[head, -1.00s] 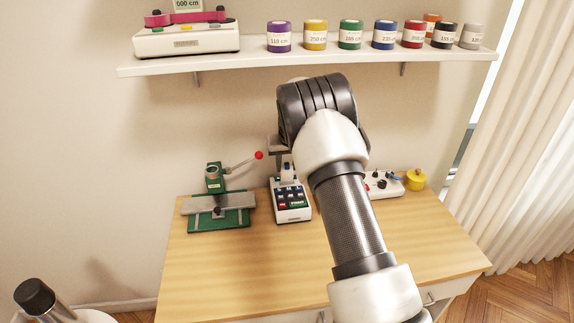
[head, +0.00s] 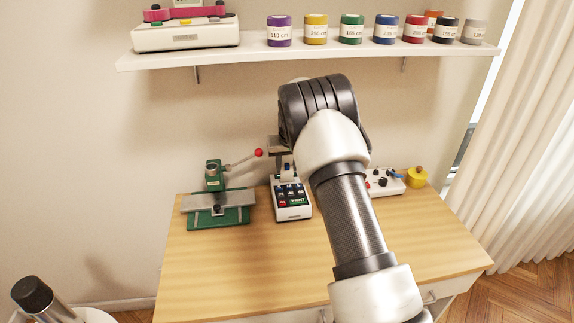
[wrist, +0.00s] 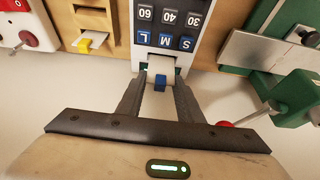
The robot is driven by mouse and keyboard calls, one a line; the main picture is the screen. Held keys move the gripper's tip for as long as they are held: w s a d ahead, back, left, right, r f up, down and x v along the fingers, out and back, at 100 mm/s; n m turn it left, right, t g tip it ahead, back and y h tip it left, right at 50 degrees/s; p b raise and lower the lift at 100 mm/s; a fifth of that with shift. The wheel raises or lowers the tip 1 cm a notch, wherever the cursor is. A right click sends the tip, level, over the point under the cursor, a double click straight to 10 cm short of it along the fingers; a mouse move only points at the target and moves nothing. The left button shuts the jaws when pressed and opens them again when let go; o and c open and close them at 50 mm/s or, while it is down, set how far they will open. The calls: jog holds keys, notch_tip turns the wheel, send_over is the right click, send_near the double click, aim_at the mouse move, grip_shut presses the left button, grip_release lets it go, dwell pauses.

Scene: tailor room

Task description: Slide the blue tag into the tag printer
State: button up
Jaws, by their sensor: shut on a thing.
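The tag printer (head: 291,200) is a white box with dark keys and stands at the back of the table. In the wrist view the printer (wrist: 172,25) shows its size and number keys upside down. My gripper (wrist: 161,86) is at the printer's near end in that view, shut on the blue tag (wrist: 160,80). The tag's small blue part shows between the fingers, and a white piece beyond it meets the printer's end. I cannot tell how deep it sits in the slot.
A green press (head: 218,200) with a red-knobbed lever stands left of the printer. A white control box (head: 384,182) and a yellow pot (head: 417,178) stand to its right. A shelf (head: 300,55) with several spools hangs above. The table front (head: 245,260) is clear.

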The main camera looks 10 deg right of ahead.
jog(key=shift+f+b, duration=1.15)
jog(key=shift+f, duration=0.6)
jog(key=o, duration=1.1)
jog(key=shift+c, duration=0.2)
jog(key=shift+r, duration=0.1)
jog(key=v, duration=1.2)
jog(key=shift+p, duration=0.3)
jog(key=shift+s, duration=0.1)
